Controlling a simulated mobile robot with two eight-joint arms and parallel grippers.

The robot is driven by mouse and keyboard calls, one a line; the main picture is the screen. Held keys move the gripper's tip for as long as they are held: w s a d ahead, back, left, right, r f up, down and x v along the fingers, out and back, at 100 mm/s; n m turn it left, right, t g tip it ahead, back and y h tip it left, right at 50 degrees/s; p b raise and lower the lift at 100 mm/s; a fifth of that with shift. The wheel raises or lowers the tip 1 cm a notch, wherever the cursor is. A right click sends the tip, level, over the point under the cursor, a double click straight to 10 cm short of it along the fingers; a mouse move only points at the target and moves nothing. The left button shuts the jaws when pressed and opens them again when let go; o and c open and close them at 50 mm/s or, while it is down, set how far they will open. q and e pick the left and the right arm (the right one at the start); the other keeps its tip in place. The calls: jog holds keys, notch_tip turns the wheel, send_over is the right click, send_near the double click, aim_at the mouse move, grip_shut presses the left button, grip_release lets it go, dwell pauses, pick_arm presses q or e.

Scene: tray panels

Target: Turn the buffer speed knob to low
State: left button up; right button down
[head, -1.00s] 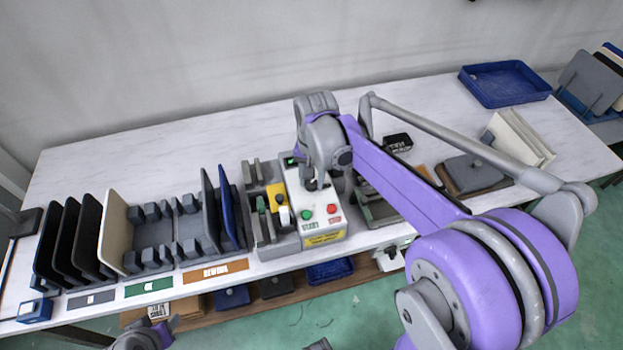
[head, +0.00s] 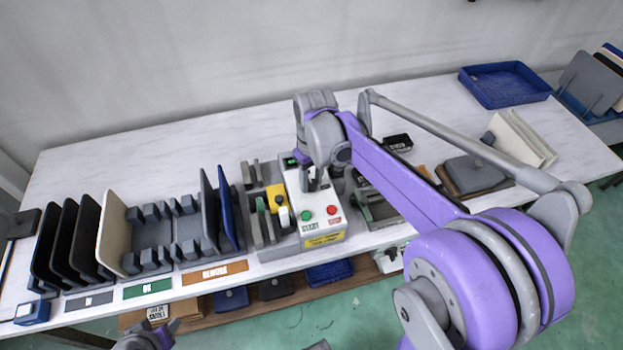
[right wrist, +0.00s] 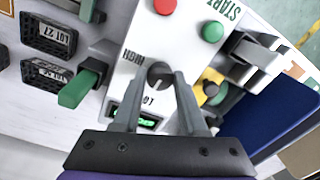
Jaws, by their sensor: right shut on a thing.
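The white control box (head: 318,226) stands at the front middle of the bench with a green START button and a red button. The grey speed knob (right wrist: 158,72) is on its top face, between the HIGH (right wrist: 132,58) and LOW (right wrist: 148,101) markings in the right wrist view. My right gripper (right wrist: 158,80) is shut on the knob, one finger on each side; the fingers hide part of it. In the head view my right gripper (head: 313,180) points down onto the box. My left gripper (head: 146,338) shows only partly at the bottom edge.
A rack of upright panels (head: 160,235) stands left of the box. Yellow and green levers (head: 276,198) sit close beside it. A blue tray (head: 505,84) is at the back right. The back left of the bench is clear.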

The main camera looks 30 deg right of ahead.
aim_at(313, 183)
jog(key=shift+n, duration=0.7)
jog(key=shift+c, duration=2.2)
grip_release()
notch_tip(313, 183, up, 11)
jog(key=shift+d+p, duration=0.2)
jog(key=shift+p, duration=0.15)
jog(key=shift+f, duration=0.15)
